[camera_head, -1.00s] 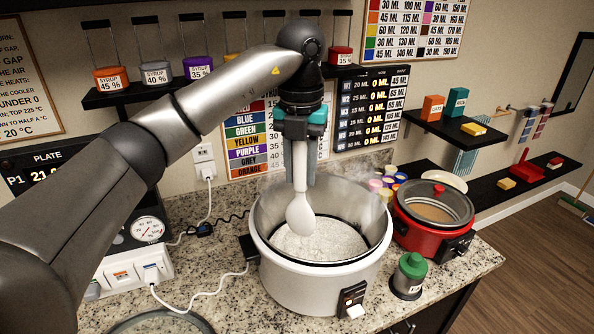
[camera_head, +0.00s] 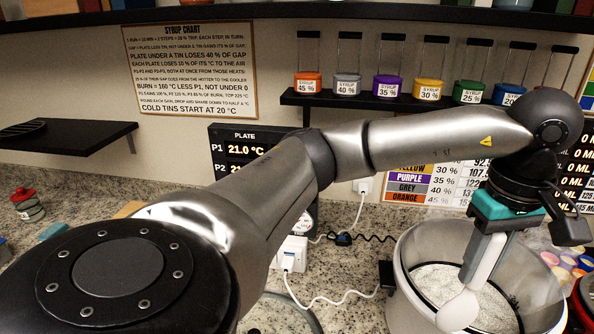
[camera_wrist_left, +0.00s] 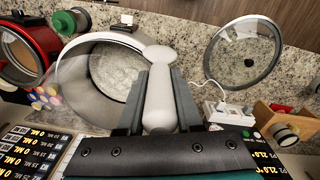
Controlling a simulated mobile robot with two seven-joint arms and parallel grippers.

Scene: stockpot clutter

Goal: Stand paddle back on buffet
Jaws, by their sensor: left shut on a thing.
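My left gripper (camera_head: 482,258) is shut on the handle of a white paddle (camera_head: 459,310). The paddle hangs with its broad rounded end down, over the large pale pot (camera_head: 406,302). The pot is open, with white contents inside. In the left wrist view the paddle (camera_wrist_left: 158,105) lies between the two grey fingers of my gripper (camera_wrist_left: 160,88), and the pot (camera_wrist_left: 72,68) is behind it. Whether the paddle touches the pot or its contents is unclear. I cannot make out which surface is the buffet. My right gripper is not in view.
The red cooker (camera_wrist_left: 30,42) stands beside the pot. A round glass lid (camera_wrist_left: 243,50) is on the pot's other side. A white cable (camera_head: 345,302) runs over the granite counter. A rack of syrup tins (camera_head: 388,86) hangs behind my arm. A black shelf (camera_head: 60,140) at left has free room.

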